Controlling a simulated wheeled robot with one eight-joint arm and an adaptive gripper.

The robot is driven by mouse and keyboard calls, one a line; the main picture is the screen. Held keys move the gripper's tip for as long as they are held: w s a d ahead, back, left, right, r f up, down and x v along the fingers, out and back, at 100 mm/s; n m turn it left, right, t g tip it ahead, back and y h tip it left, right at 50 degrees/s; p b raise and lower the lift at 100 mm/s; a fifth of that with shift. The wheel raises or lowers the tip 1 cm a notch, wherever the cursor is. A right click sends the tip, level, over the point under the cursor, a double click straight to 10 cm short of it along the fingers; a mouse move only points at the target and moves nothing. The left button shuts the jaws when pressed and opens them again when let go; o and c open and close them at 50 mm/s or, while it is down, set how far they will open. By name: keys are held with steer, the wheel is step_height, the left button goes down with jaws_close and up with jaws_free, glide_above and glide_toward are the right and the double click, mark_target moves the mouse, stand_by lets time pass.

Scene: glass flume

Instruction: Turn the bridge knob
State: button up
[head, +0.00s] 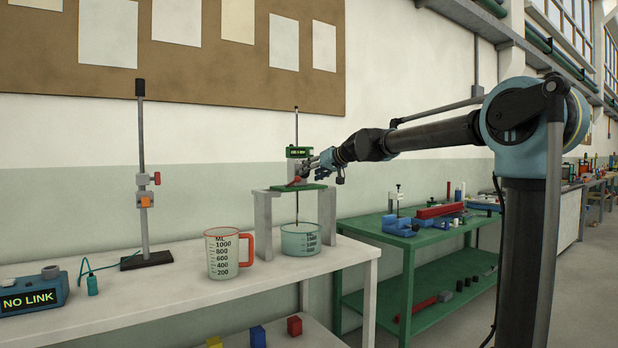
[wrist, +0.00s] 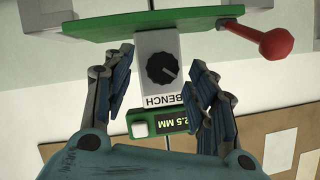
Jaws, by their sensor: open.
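The bridge knob (wrist: 162,69) is a small black dial with a pale pointer line. It sits on a light grey housing (wrist: 182,50) labelled BENCH, under a green plate in the wrist view. My gripper (wrist: 158,92) is open, with one finger on each side of the housing; both fingers look apart from the knob. In the head view my gripper (head: 325,160) is at the small bridge above the beaker. The knob itself is too small to make out there.
The bridge's green plate (head: 313,187) rests on grey posts over a clear beaker (head: 300,240). A red-handled jug (head: 222,255), a stand (head: 143,190) and a NO LINK box (head: 30,295) stand on the white bench.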

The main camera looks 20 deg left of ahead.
steer(key=v, duration=0.9)
steer(key=shift+w, duration=0.1)
steer(key=s+d+r+n+t+h, duration=0.2)
steer(key=s+r+n, duration=0.1)
steer(key=s, duration=0.2)
steer(key=x, duration=1.7)
steer(key=shift+s+a, duration=0.2)
steer(key=shift+a, duration=0.05)
steer(key=c, duration=1)
